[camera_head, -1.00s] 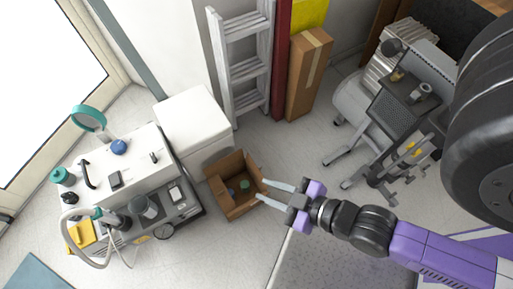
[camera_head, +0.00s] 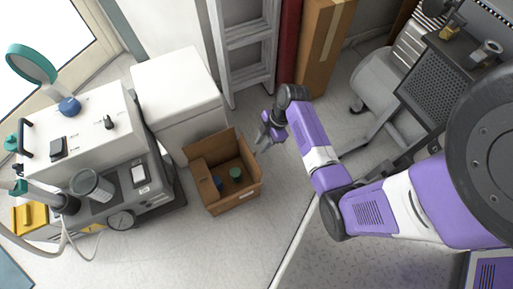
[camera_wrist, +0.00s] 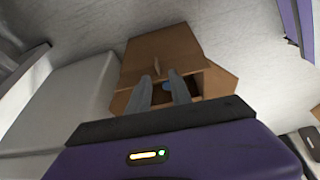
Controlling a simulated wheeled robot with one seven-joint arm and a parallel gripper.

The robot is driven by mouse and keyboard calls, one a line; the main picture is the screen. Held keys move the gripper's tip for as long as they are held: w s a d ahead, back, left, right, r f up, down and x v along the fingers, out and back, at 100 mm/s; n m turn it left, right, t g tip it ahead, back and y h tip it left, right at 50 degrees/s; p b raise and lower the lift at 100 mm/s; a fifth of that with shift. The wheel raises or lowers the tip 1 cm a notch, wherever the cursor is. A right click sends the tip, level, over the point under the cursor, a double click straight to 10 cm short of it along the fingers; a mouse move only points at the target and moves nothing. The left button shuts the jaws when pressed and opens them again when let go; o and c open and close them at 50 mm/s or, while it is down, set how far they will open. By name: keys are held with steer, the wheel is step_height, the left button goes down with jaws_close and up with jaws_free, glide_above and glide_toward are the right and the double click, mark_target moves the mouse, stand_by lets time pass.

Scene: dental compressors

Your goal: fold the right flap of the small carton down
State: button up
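The small brown carton (camera_head: 236,198) stands open on the floor, with a green item (camera_head: 235,173) and a blue item (camera_head: 218,183) inside. A flap stands up along its back side (camera_head: 210,148). My gripper (camera_head: 262,145) is just beyond the carton's back right corner, its fingers pointing down toward it. In the wrist view the carton (camera_wrist: 150,52) lies behind and between my two grey fingers (camera_wrist: 161,92). The fingers are apart, with nothing clearly held between them. Whether a finger touches the right flap, I cannot tell.
A white box (camera_head: 178,90) stands behind and left of the carton. The compressor unit (camera_head: 100,175) is at the left. A ladder (camera_head: 248,50) and a tall carton (camera_head: 322,50) stand at the back. The floor in front of the carton is clear.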

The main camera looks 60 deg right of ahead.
steer(key=shift+n+y, duration=0.3)
steer(key=b+x, duration=0.2)
steer(key=x, duration=0.1)
steer(key=d+b+x, duration=0.1)
steer(key=b+x, duration=0.1)
steer(key=x, duration=0.2)
steer(key=shift+w+d+f, duration=0.1)
steer(key=shift+d+f, duration=0.05)
steer(key=shift+f, duration=0.25)
jaws_close()
stand_by(0.9)
